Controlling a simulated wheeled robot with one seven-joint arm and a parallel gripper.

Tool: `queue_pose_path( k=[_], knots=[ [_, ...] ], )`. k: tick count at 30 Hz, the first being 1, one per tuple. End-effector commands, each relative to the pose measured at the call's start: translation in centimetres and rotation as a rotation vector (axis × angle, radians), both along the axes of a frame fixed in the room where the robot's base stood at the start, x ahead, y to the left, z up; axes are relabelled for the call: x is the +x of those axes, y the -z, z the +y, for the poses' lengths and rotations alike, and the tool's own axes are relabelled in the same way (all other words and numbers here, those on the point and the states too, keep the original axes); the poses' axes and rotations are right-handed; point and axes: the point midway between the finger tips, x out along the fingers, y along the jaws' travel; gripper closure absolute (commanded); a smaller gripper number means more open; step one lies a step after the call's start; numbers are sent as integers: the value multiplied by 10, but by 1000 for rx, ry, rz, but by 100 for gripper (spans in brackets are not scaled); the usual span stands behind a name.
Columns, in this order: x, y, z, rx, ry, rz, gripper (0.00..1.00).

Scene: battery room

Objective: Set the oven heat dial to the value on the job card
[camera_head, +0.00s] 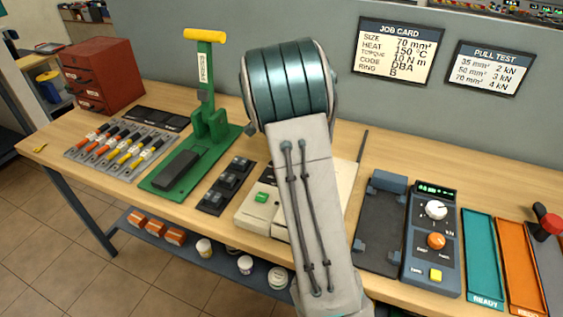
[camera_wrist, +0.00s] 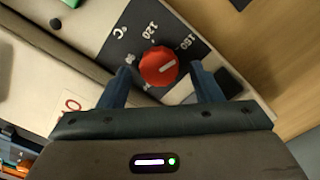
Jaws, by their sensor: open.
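The job card (camera_head: 399,52) on the back wall reads heat 150 °C. The oven heat dial (camera_wrist: 158,68) is a round red knob with a white pointer line, set in a dark plate marked °C, 120 and another number that looks like 150 or 180. The pointer slants toward the right of the picture. My gripper (camera_wrist: 165,78) is open, its two blue fingers on either side of the dial with gaps visible; contact is not seen. In the head view my arm hides the dial and most of the cream oven (camera_head: 258,208).
A green press (camera_head: 205,120) and a black tray stand left of the oven. Teal (camera_head: 482,255) and orange trays lie farther right.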

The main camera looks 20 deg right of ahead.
Motion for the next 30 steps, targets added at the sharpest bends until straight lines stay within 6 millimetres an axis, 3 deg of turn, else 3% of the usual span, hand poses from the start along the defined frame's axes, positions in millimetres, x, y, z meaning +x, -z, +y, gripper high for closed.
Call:
queue_pose_path(
  k=[12,18,24,30],
  knots=[
    [1,-86,0,-1,-1,-6,41],
    [1,-120,0,-1,0,-4,41],
    [0,-133,1,0,0,-1,41],
    [0,-133,1,0,0,0,41]
  ],
)
